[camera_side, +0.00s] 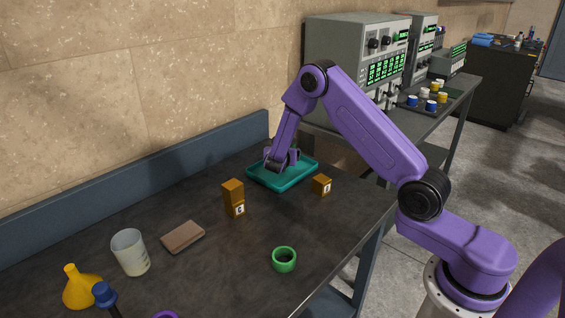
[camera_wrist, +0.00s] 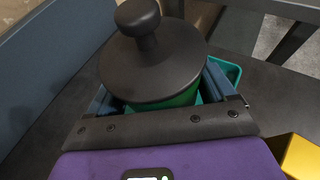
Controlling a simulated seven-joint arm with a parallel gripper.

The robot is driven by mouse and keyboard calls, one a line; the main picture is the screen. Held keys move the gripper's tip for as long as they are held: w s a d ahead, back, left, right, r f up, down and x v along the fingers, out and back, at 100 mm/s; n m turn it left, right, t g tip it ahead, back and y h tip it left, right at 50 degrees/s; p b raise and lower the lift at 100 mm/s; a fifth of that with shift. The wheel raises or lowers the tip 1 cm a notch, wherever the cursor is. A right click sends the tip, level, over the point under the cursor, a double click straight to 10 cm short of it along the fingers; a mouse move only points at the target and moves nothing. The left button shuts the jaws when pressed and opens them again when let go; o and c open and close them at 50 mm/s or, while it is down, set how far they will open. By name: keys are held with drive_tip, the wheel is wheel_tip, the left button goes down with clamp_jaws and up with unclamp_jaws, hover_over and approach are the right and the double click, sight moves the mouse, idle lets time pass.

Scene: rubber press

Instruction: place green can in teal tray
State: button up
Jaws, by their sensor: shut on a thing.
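The green can (camera_wrist: 187,98) is in the wrist view, with a wide black lid and a round black knob on top. My gripper (camera_wrist: 165,104) is shut on it, with one blue-grey finger on each side. The lid hides most of the green body. The teal tray (camera_side: 289,185) lies on the dark table in the side view, and my gripper (camera_side: 281,164) is low over it. A bit of the tray also shows behind the can in the wrist view (camera_wrist: 232,71). Whether the can touches the tray floor cannot be told.
An orange block (camera_side: 321,185) sits right of the tray, and stacked brown-orange blocks (camera_side: 234,197) stand front left. A green ring-like cup (camera_side: 284,259), a brown slab (camera_side: 183,237), a pale beaker (camera_side: 130,252) and a yellow funnel (camera_side: 80,289) are nearer. A blue-grey ledge (camera_side: 150,181) runs behind.

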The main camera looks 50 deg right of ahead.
drive_tip(key=shift+w+f, duration=0.2)
drive_tip(key=shift+f, duration=0.05)
drive_tip(key=shift+w+d+f, duration=0.1)
drive_tip(key=shift+f, duration=1.5)
drive_tip(key=shift+f, duration=0.1)
drive_tip(key=o, duration=1.1)
drive_tip(key=shift+c, duration=0.2)
